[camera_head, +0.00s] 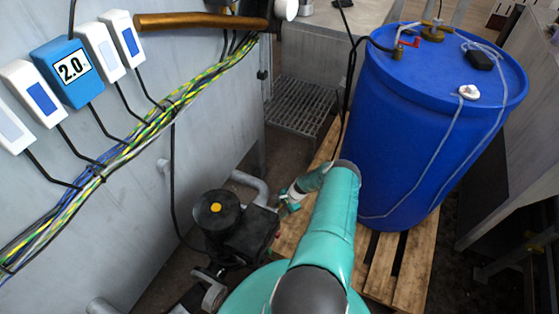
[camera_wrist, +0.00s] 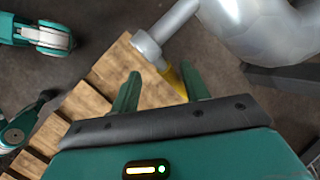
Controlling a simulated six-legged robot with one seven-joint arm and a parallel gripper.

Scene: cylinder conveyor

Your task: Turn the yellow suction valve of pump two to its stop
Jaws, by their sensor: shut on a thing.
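The yellow valve handle (camera_wrist: 174,80) shows in the wrist view, joined to a grey metal fitting (camera_wrist: 148,47) on a pipe. My gripper (camera_wrist: 162,78) has its two green fingers on either side of the handle and is shut on it. In the head view my gripper (camera_head: 287,200) is beside the black pump (camera_head: 230,222) with a yellow dot on top, at the right end of its grey pipe. There the handle is too small and hidden by my gripper to make out. No pump number can be read.
A blue drum (camera_head: 410,140) stands on a wooden pallet (camera_head: 412,270) to the right of my arm. A metal grate step (camera_head: 300,105) lies behind.

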